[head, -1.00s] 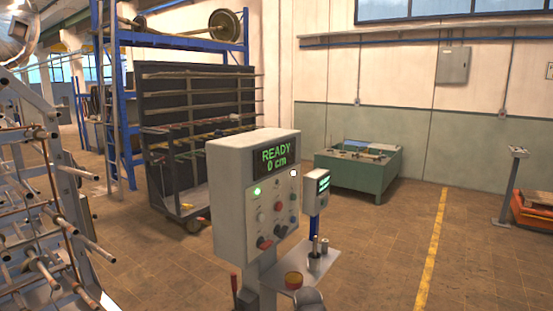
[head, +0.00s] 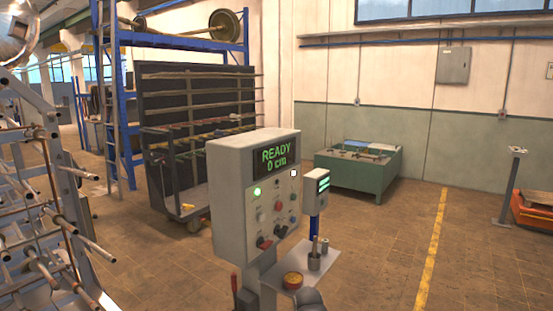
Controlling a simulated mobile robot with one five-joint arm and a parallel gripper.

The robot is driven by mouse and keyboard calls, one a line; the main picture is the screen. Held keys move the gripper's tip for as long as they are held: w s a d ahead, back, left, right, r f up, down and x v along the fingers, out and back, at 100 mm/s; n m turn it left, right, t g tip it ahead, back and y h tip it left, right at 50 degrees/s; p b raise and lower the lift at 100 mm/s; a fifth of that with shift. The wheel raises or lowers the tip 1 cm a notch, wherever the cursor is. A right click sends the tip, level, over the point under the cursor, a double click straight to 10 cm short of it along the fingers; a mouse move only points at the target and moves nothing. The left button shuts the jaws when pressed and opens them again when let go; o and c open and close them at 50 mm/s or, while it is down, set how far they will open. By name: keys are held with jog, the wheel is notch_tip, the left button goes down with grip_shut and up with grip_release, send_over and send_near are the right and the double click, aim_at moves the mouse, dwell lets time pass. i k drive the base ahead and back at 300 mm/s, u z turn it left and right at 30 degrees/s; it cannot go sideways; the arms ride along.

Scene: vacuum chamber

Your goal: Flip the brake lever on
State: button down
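A grey control box (head: 256,190) stands on a post in the middle of the head view. Its green display reads "READY 0 cm", and a green lamp glows on its face among several buttons and knobs. A dark knob with a red part (head: 263,242) sits low on the panel. No label shows which of these is the brake lever. My gripper is not in view. A grey rounded part at the bottom edge cannot be identified.
A metal frame with rods (head: 60,225) stands close on the left. A green bench (head: 362,174) is at the back.

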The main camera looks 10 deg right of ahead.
aim_at(240, 306)
jog(key=u, duration=1.2)
jog(key=i, duration=0.35)
jog(key=u, duration=0.5)
jog(key=k, duration=0.9)
jog(key=z, duration=0.1)
jog(key=i, duration=0.9)
jog(key=u, duration=0.1)
